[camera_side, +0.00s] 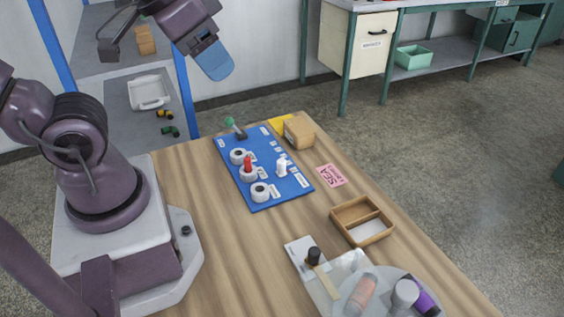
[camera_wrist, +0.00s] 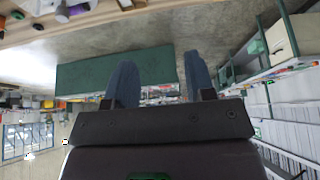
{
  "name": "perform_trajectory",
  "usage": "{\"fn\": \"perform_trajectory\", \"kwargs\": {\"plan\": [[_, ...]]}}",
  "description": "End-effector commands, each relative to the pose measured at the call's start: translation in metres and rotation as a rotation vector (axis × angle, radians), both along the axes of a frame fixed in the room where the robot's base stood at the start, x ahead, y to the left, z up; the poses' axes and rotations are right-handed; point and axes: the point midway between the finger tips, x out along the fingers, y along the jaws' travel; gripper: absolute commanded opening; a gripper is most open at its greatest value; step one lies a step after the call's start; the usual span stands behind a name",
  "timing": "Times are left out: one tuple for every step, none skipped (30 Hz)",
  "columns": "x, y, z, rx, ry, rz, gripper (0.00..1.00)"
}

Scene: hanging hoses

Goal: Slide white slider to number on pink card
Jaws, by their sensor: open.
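A blue panel (camera_side: 261,195) lies on the wooden table in the side view. Its white slider (camera_side: 282,166) stands upright on the panel's right half, beside a column of small labels that are too small to read. A pink card (camera_side: 331,175) lies flat on the table to the right of the panel. It has dark print that looks like "SEA" with a smaller line I cannot read. My gripper (camera_side: 217,62) is high above and behind the panel, far from the slider. In the wrist view its two blue fingers (camera_wrist: 157,85) are apart with nothing between them.
The panel also bears a red knob (camera_side: 248,163), round white dials (camera_side: 260,191) and a green-tipped lever (camera_side: 230,122). A cardboard box (camera_side: 299,131) stands behind it. A wooden tray (camera_side: 362,221) and a clear tray with bottles (camera_side: 385,295) occupy the front right. The left tabletop is clear.

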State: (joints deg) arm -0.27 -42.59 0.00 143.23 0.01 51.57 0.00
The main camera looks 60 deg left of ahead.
Motion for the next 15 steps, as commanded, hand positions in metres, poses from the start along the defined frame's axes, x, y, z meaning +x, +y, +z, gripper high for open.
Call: {"fn": "perform_trajectory", "kwargs": {"plan": [[0.001, 0.001, -0.005, 0.0, 0.026, 0.007, 0.5], [0.003, 0.002, -0.009, -0.002, 0.046, 0.012, 0.5], [0.005, 0.004, -0.015, -0.003, 0.079, 0.02, 0.5], [0.008, 0.006, -0.02, -0.006, 0.106, 0.028, 0.5], [0.012, 0.008, -0.024, -0.009, 0.136, 0.036, 0.5], [0.017, 0.011, -0.032, -0.015, 0.178, 0.051, 0.5], [0.022, 0.013, -0.037, -0.023, 0.209, 0.067, 0.5], [0.028, 0.016, -0.043, -0.032, 0.239, 0.09, 0.5], [0.036, 0.02, -0.051, -0.047, 0.276, 0.13, 0.5], [0.041, 0.023, -0.057, -0.06, 0.301, 0.166, 0.5], [0.048, 0.027, -0.063, -0.073, 0.325, 0.205, 0.5], [0.055, 0.031, -0.073, -0.091, 0.357, 0.26, 0.5], [0.061, 0.034, -0.08, -0.105, 0.379, 0.307, 0.5], [0.067, 0.038, -0.088, -0.119, 0.398, 0.358, 0.5], [0.075, 0.044, -0.098, -0.138, 0.424, 0.429, 0.5]]}}
